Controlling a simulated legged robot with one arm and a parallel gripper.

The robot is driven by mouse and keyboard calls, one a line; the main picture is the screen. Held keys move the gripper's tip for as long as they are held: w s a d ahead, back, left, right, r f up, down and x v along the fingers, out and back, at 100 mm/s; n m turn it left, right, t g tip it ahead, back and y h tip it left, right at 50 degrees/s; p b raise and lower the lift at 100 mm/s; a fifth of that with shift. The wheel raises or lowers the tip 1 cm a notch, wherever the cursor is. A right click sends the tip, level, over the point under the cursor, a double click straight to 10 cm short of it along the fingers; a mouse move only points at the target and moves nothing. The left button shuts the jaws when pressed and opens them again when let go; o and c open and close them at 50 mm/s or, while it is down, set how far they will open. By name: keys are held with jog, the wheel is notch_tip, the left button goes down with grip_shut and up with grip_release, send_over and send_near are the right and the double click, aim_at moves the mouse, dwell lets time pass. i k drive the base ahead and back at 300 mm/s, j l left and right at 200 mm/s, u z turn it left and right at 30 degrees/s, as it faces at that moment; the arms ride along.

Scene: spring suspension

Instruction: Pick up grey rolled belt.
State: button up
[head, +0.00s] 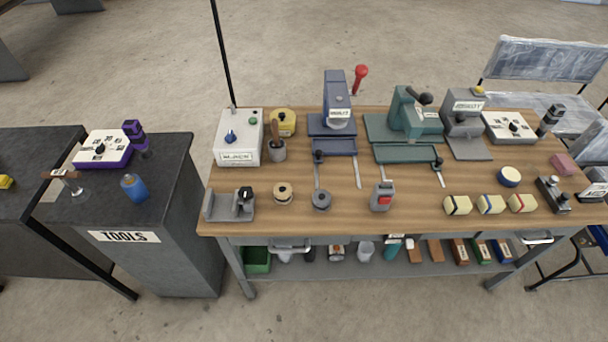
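A small grey round roll (321,201), which looks like the grey rolled belt, lies on the wooden workbench (340,222) near its front edge, left of centre. It has a darker middle. A similar tan roll (283,194) lies just to its left, apart from it. My gripper is not in view.
A grey metal fixture (228,207) stands left of the rolls; a grey box with a red button (382,196) stands to the right. Presses and a white box (238,137) fill the back. A dark tools cabinet (170,220) stands left. Floor in front is clear.

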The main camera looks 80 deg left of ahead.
aim_at(321, 201)
jog(key=u, duration=2.7)
